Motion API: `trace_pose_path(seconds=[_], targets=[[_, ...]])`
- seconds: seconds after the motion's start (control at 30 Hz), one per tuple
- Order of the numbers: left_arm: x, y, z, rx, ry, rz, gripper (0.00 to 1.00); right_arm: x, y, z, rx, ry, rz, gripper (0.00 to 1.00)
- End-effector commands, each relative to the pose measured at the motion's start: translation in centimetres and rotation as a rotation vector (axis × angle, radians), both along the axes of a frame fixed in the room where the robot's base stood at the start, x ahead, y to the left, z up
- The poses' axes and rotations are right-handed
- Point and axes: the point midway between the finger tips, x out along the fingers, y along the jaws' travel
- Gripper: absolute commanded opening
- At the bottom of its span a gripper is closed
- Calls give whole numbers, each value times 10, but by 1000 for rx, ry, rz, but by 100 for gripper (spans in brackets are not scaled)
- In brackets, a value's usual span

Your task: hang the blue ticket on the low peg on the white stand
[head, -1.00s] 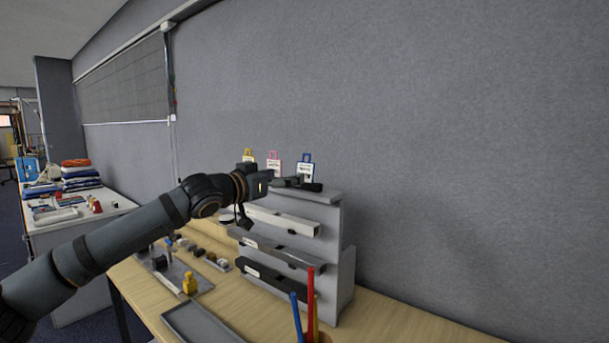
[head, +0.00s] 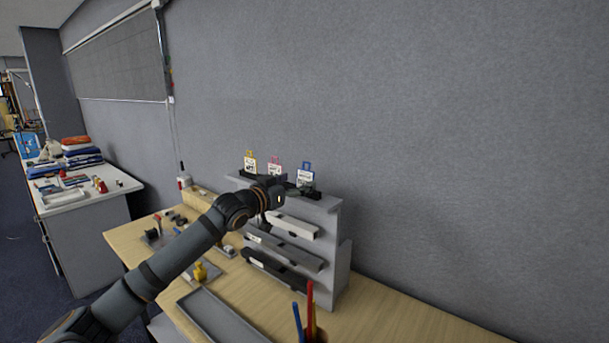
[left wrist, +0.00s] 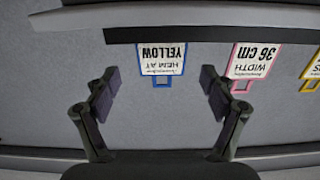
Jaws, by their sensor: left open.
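The blue ticket (head: 305,175) stands upright at the right end of a row on top of a grey shelf unit. In the left wrist view the blue ticket (left wrist: 162,58) appears upside down, with print reading HEM AY YELLOW. My left gripper (head: 299,188) is at the shelf top, close by the blue ticket. In the left wrist view its open fingers (left wrist: 158,92) are spread to either side of the ticket's blue loop end, with nothing between them gripped. My right gripper is not in view. I cannot make out a white stand with a low peg.
A yellow ticket (head: 250,164) and a pink ticket (head: 275,168) stand left of the blue one. The shelf unit (head: 335,245) holds dark and white bars below. A grey tray (head: 215,318) and red and blue upright rods (head: 310,305) are in front. The wall is close behind.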

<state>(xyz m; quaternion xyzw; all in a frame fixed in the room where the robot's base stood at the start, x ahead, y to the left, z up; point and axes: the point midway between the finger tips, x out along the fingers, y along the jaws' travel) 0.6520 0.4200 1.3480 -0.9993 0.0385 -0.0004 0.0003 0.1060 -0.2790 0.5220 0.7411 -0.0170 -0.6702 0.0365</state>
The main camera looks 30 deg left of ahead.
Motion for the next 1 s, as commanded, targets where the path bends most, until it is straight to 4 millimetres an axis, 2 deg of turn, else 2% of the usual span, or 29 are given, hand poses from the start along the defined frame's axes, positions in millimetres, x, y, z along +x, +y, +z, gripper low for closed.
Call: trace_pose_path(seconds=[0.03,0.17,0.4,0.67,0.93,1.0], targets=[[5,-1,14,-11,0,-2,83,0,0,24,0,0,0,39],[21,0,15,-13,-2,-2,83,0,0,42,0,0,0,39],[43,-1,7,-4,-1,-1,83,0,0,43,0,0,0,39],[44,-1,6,0,1,-1,82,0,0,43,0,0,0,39],[44,-1,6,0,1,-1,45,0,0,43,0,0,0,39],[44,-1,6,0,0,-1,42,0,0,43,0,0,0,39]])
